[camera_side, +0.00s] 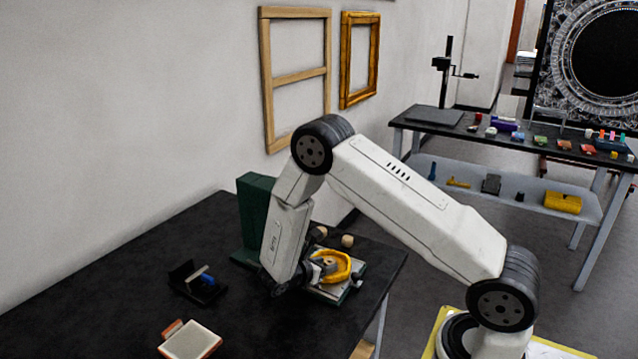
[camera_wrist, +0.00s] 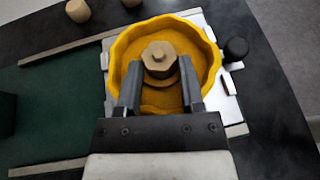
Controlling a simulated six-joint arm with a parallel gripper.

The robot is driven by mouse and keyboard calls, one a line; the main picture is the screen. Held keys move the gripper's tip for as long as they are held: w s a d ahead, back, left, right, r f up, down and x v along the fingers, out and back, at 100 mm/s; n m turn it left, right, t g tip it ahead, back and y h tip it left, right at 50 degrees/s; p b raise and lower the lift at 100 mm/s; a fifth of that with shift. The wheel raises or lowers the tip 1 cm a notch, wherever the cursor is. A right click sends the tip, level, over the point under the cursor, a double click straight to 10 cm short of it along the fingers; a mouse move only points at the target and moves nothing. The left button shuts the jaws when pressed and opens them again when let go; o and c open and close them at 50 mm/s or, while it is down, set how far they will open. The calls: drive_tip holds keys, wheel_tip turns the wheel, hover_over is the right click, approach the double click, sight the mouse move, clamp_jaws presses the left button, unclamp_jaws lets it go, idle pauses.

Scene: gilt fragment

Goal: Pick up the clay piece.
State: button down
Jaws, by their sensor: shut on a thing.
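The clay piece looks to be the tan, knob-like piece with a six-sided top (camera_wrist: 160,56) and a wider round foot. It stands inside a yellow, wavy-rimmed dish (camera_wrist: 115,75). In the wrist view my gripper (camera_wrist: 158,68) has one dark finger on each side of the piece and is shut on it, low in the dish. Finger contact is hard to see. In the side view the yellow dish (camera_side: 343,276) sits on a pale plate, with my gripper (camera_side: 312,270) reaching in from the left. I cannot tell whether the piece is clear of the dish floor.
A tall dark green block (camera_side: 256,210) stands behind my gripper. A small tan ball (camera_side: 347,241) and a black knob (camera_wrist: 236,48) are near the dish. A blue-handled tool (camera_side: 203,278) and a white pad (camera_side: 190,341) lie to the left. The black table's left part is mostly clear.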

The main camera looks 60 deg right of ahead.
drive_tip(key=shift+s+f, duration=0.2)
drive_tip(key=shift+w+r, duration=0.1)
drive_tip(key=shift+r, duration=0.8)
drive_tip(key=s+a+r, duration=0.2)
drive_tip(key=s+r, duration=0.3)
drive_tip(key=s, duration=0.1)
drive_tip(key=s+a+r, duration=0.2)
drive_tip(key=s+r, duration=0.4)
drive_tip(key=s, duration=0.1)
drive_tip(key=shift+a+r, duration=0.15)
drive_tip(key=shift+a, duration=0.2)
